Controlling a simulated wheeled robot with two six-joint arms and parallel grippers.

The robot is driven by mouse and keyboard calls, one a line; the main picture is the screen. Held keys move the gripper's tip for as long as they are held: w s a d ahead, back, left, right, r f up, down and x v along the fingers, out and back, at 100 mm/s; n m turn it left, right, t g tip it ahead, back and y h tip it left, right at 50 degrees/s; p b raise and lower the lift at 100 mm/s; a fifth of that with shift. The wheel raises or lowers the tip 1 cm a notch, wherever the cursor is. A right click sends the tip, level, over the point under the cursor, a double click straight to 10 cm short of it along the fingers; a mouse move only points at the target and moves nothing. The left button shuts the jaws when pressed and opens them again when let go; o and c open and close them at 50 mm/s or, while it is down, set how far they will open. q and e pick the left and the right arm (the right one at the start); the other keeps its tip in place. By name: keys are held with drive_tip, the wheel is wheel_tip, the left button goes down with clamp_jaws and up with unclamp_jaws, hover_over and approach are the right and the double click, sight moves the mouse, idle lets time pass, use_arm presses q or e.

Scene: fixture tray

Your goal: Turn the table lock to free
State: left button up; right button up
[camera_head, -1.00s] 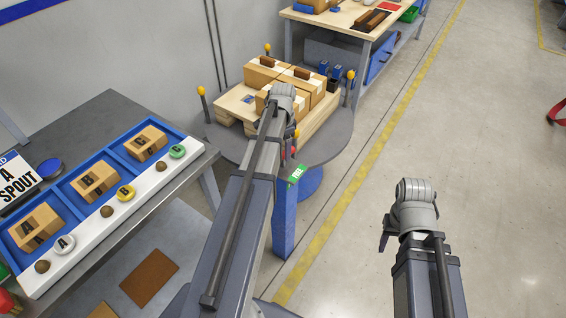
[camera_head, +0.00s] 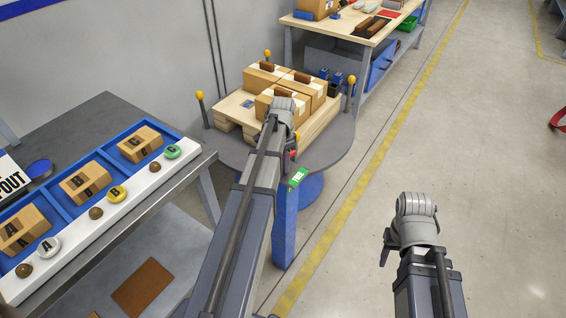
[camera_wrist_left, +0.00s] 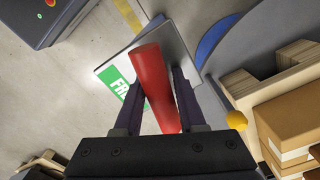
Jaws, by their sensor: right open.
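The table lock's red handle (camera_wrist_left: 154,80) lies between the two dark fingers of my left gripper (camera_wrist_left: 160,86) in the left wrist view. The fingers appear closed against its sides. Behind it is a plate with a green label (camera_wrist_left: 118,82), partly covered by a finger and the handle. In the head view the green label (camera_head: 298,178) reads FREE, on top of a blue post (camera_head: 285,228) at the round table's front edge. There my left wrist hides most of the handle. My right gripper (camera_head: 385,258) hangs open and empty over the floor at right.
The round grey table (camera_head: 335,150) carries wooden blocks and cardboard boxes (camera_head: 305,90), with yellow-topped posts around its rim. A bench with a blue tray (camera_head: 100,160) of lettered boxes stands at left. Another workbench (camera_head: 345,25) is behind.

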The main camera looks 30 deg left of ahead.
use_arm(q)
clamp_jaws()
idle(0.7)
idle(0.7)
drive_tip(key=shift+o, duration=2.2)
unclamp_jaws()
drive_tip(key=shift+r, duration=0.15)
wheel_tip(320, 180, up, 8)
drive_tip(key=p, duration=0.8)
drive_tip(key=shift+f, duration=0.2)
